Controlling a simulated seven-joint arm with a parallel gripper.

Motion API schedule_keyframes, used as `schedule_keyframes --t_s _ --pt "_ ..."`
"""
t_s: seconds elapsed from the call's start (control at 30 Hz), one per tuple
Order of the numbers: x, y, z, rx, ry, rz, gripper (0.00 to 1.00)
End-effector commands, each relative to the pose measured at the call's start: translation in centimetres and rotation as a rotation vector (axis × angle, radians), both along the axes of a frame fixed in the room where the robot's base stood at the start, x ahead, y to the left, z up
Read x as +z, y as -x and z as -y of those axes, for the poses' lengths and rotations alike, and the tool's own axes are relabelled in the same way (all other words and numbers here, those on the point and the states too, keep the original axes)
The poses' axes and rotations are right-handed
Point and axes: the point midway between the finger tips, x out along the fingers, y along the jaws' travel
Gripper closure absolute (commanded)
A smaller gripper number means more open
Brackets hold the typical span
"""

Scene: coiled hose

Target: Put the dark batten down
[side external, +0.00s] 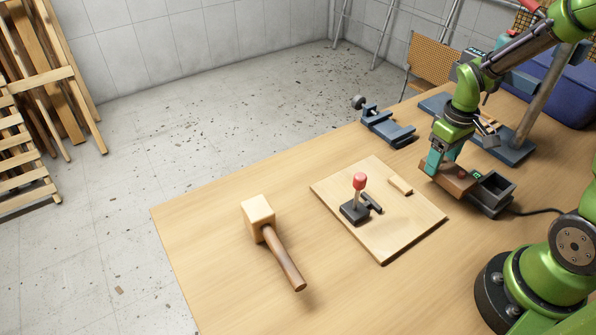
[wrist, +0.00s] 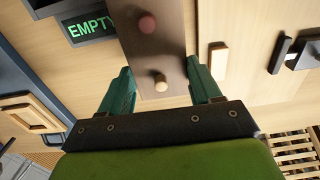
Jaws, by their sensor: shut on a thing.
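The dark batten (side external: 450,181) is a dark brown bar at the right of the table in the side view, just left of a grey tray.
The grey tray (side external: 492,194) has a green display (wrist: 90,27) reading "EMPTY". A pale board (side external: 384,240) carries a red-knobbed lever (side external: 360,183) and a light wooden strip (side external: 400,184). A blue clamp (side external: 386,128) stands behind. A mallet (side external: 258,216) lies left; the front table is clear.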

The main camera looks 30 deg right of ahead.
Motion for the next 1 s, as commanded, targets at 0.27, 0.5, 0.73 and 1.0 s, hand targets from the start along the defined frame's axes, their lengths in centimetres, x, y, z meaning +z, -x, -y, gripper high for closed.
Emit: schedule_keyframes --t_s 0.27,0.5,0.73,1.0 --pt "0.5 4.9 -1.6 0.002 0.001 0.002 0.78" --pt "0.7 7.1 -2.7 0.016 0.000 -0.001 0.78" --pt "1.1 3.0 -5.9 0.139 0.007 -0.001 0.78" --pt "3.8 -4.3 -12.1 0.121 0.008 0.009 0.78"
